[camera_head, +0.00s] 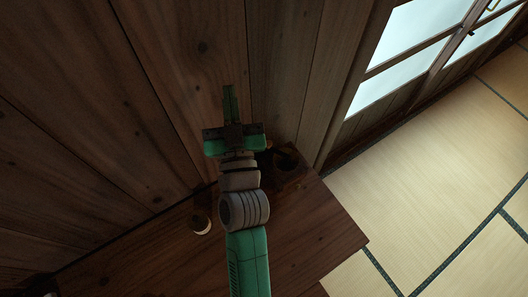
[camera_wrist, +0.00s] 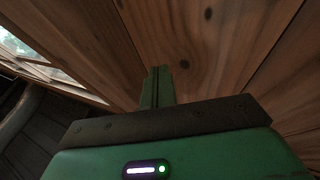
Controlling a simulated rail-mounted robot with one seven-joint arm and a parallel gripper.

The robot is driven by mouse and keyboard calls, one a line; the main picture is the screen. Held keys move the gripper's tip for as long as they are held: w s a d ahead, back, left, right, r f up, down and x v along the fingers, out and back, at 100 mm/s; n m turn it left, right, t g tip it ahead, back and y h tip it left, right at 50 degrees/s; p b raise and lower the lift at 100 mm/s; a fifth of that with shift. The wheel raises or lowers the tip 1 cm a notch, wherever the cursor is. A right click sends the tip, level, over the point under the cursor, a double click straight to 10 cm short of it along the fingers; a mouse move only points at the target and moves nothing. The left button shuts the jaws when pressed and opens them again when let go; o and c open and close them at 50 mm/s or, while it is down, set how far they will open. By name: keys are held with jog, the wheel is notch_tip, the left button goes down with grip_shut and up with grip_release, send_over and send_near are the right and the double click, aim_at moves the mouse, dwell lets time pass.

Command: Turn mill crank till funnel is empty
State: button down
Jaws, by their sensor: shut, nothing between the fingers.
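My gripper (camera_head: 230,90) is raised above the wooden table, in front of the plank wall, with its fingers pointing up in the head view. Its green fingers are shut together and empty; they also show in the wrist view (camera_wrist: 158,72), against the wooden planks. A dark object, probably the mill (camera_head: 287,158), stands on the table close to the wall, just right of my wrist and partly covered by it. Its crank and funnel cannot be made out, nor whether anything is in the funnel. The wrist view does not show the mill.
A small dark round item with a pale rim (camera_head: 201,226) is on the wooden table (camera_head: 318,228), left of my arm. Dark things sit at the lower left edge, too dim to tell. Tatami floor (camera_head: 430,170) lies open at right, below bright windows (camera_head: 415,30).

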notch_tip(320, 180, down, 18)
jog(key=s+d+m+g+h, duration=0.1)
jog(key=s+m+g+h, duration=0.1)
jog(key=h, duration=0.1)
jog(key=m+g+h, duration=0.2)
jog(key=h, duration=0.1)
send_near(268, 146)
jog(key=shift+w+d+f+b, duration=0.15)
jog(key=shift+w+b, duration=0.6)
jog(key=shift+w, duration=0.4)
jog(key=shift+w+d+r+b, duration=0.1)
jog(key=shift+w+d+b, duration=0.05)
jog(key=shift+w+b, duration=0.8)
jog(key=shift+w+d+f+b, duration=0.15)
jog(key=shift+w+b, duration=0.4)
jog(key=shift+w, duration=0.75)
jog(key=shift+r, duration=0.1)
jog(key=shift+a+h, duration=0.1)
jog(key=shift+h, duration=0.2)
